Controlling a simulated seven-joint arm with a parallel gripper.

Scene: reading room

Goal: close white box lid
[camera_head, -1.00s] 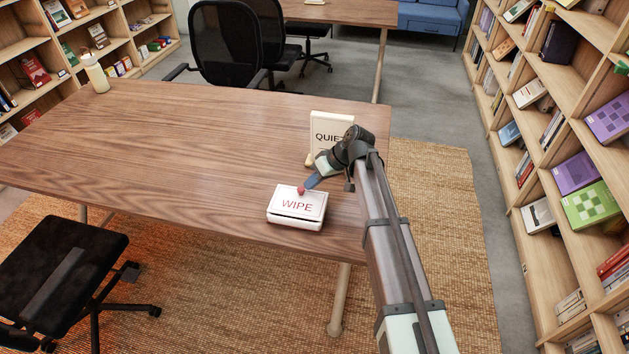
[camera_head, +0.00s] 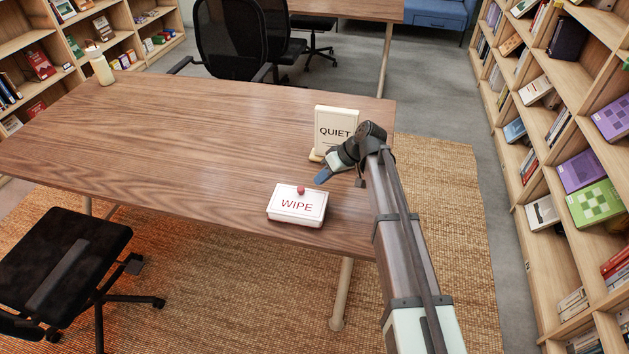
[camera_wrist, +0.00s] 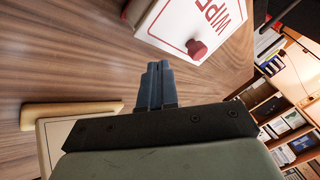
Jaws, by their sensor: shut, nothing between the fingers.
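The white box (camera_head: 296,216) stands on the wooden table near its front right corner. Its lid (camera_head: 284,206), marked "WIPE" in red with a red knob (camera_head: 301,190), lies flat on top with no clear gap at the front. The lid also shows in the wrist view (camera_wrist: 180,22), with the knob (camera_wrist: 196,49) on it. My gripper (camera_head: 321,178) is behind and to the right of the box, apart from the lid and the knob. Its fingers (camera_wrist: 154,84) are shut together and hold nothing.
A "QUIET" sign (camera_head: 334,128) stands on the table (camera_head: 180,150) just behind my gripper. A bottle (camera_head: 100,66) is at the far left corner. The table's left and middle are clear. Office chairs stand around it; bookshelves (camera_head: 560,150) line the right.

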